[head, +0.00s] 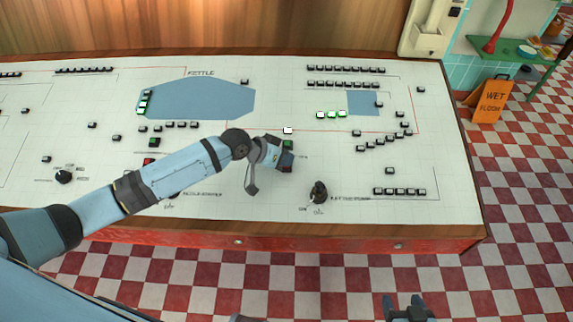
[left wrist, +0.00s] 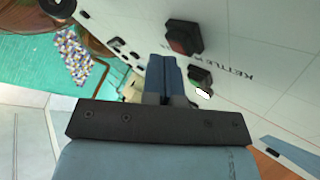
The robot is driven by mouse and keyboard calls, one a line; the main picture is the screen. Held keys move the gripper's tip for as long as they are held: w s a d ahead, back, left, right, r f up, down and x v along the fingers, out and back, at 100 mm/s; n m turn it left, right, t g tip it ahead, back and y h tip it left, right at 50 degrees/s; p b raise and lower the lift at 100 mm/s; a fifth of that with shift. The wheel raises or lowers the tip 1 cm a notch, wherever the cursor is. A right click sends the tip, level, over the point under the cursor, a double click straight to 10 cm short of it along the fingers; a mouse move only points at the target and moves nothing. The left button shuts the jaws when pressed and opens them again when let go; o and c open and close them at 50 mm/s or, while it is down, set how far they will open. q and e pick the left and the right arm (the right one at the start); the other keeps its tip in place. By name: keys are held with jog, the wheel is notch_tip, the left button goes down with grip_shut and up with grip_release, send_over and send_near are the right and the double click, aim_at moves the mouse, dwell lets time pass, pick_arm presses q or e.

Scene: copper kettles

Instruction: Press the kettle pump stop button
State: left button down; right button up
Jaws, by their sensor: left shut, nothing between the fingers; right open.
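The kettle pump controls stand on the white panel (head: 350,215). The red stop button (left wrist: 183,37) is a dark square block with a red face in the left wrist view. In the head view a dark red part of it (head: 287,168) shows beside my left gripper (head: 284,157), which covers the rest. A green button (head: 288,145) sits just behind it, also in the left wrist view (left wrist: 200,77). My left gripper's blue fingers (left wrist: 164,62) are shut and empty, close to the red button; I cannot tell whether they touch. My right gripper (head: 407,306) is open, in front of the panel.
A white lamp (head: 288,130) is lit behind the green button. A black knob (head: 318,192) stands right of my left gripper. Another red button (head: 149,161) and green button (head: 155,142) are further left. A yellow-orange wet floor sign (head: 491,99) stands right of the panel.

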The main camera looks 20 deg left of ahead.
pick_arm(q)
jog(key=shift+f, duration=0.35)
dwell(0.7)
jog(key=shift+r, duration=0.15)
jog(key=shift+s+r+p, duration=0.1)
jog(key=shift+r+p, duration=0.55)
jog(key=shift+p, duration=0.15)
jog(key=r+p, duration=0.2)
jog(key=s+r+p, duration=0.1)
jog(key=r+p, duration=0.2)
jog(key=shift+d, duration=0.15)
jog(key=shift+f, duration=0.1)
dwell(0.5)
